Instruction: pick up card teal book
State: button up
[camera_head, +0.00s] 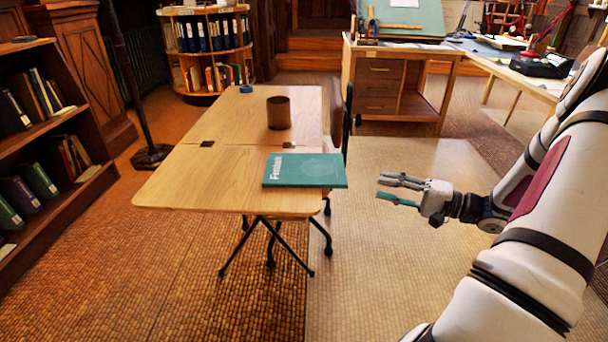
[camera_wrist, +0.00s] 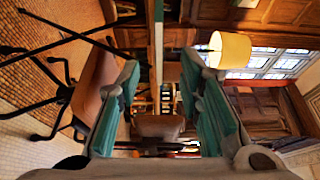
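The teal book (camera_head: 305,170) lies flat on the light wooden folding table (camera_head: 190,180), at its near right corner. Its right end sticks out past the table's right edge. White lettering runs along its left side. My gripper (camera_head: 388,188) is to the right of the book, apart from it, with its fingers pointing left towards it. The gripper is open and empty. In the wrist view, which is turned sideways, the teal-padded fingers (camera_wrist: 160,75) stand apart, and a thin upright strip between them looks like the edge of the book (camera_wrist: 158,35) and table.
A brown cup (camera_head: 279,113) and a small blue roll (camera_head: 246,88) stand farther back on the table. A chair (camera_head: 347,110) is at the table's right side. Bookshelves (camera_head: 50,130) line the left. The floor between the table and my arm is clear.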

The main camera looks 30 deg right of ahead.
jog(key=b, duration=0.2)
send_near(339, 172)
jog(key=x, duration=0.4)
jog(key=shift+f+b+x, duration=0.2)
jog(key=shift+b+x, duration=0.35)
jog(key=shift+x, duration=0.95)
jog(key=shift+f+b+x, duration=0.15)
jog(key=shift+b+x, duration=0.35)
jog(key=shift+x, duration=1)
jog(key=shift+c, duration=0.5)
grip_shut()
